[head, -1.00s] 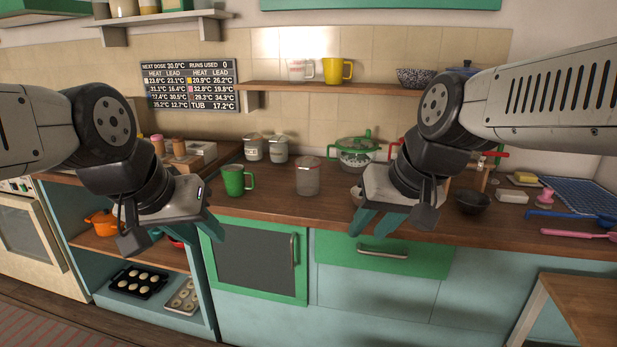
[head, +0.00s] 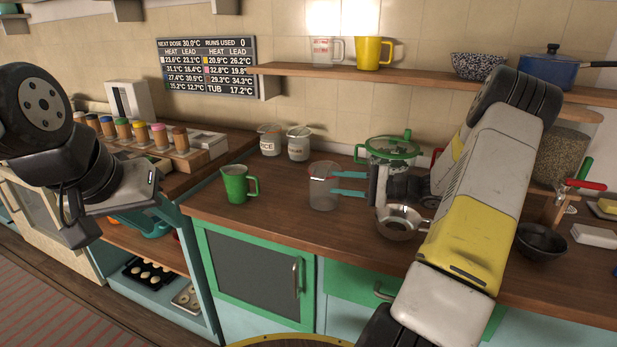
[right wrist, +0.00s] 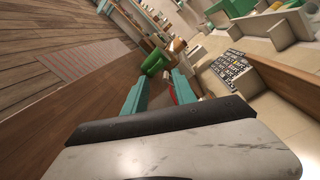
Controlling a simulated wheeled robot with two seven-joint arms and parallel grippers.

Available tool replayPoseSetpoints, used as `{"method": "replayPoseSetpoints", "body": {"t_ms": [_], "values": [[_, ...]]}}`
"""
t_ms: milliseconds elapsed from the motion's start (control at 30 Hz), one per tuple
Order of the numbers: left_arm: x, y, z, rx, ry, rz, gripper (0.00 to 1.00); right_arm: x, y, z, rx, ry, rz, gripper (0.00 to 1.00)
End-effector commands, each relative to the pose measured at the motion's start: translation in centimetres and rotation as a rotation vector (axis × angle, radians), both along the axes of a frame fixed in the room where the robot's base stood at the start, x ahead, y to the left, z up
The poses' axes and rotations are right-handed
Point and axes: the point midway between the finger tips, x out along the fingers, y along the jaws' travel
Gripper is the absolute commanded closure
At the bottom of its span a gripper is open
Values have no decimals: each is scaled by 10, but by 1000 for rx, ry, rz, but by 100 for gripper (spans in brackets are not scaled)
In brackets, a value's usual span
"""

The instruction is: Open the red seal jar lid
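Two lidded jars stand at the back of the counter against the tiles. The left one (head: 270,140) has a reddish band at its lid and dark lettering. The other (head: 298,143) has a paler lid. Both lids look seated. My right gripper (head: 335,183) is open, its teal fingers pointing left at a clear vessel (head: 322,190), in front of and to the right of the jars. I cannot tell whether they touch the vessel. In the right wrist view its fingers (right wrist: 160,78) are apart. My left gripper (head: 145,218) hangs at the left, fingers mostly hidden.
A green mug (head: 236,185) stands left of the clear vessel. A steel pan (head: 398,222) and a green-rimmed pot (head: 388,148) are by my right arm. A spice rack (head: 160,140) stands at the left. A shelf (head: 400,77) runs above the counter.

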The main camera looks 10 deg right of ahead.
Motion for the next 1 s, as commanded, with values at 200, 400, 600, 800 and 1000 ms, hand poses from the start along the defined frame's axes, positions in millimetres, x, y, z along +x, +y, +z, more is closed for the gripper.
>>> {"method": "replayPoseSetpoints", "body": {"t_ms": [200, 400, 600, 800, 1000], "values": [[0, 0, 0, 0, 0, 0, 64, 13, -12, -9, 61, -13, -57, 67], [0, 0, 0, 0, 0, 0, 64, 29, 16, -9, 61, -12, -55, 67], [0, 0, 0, 0, 0, 0, 64, 43, 39, -9, 61, -10, -55, 67], [0, 0, 0, 0, 0, 0, 64, 49, 48, -9, 59, -11, -57, 67], [0, 0, 0, 0, 0, 0, 64, 49, 49, -9, 59, -11, -57, 67]]}}
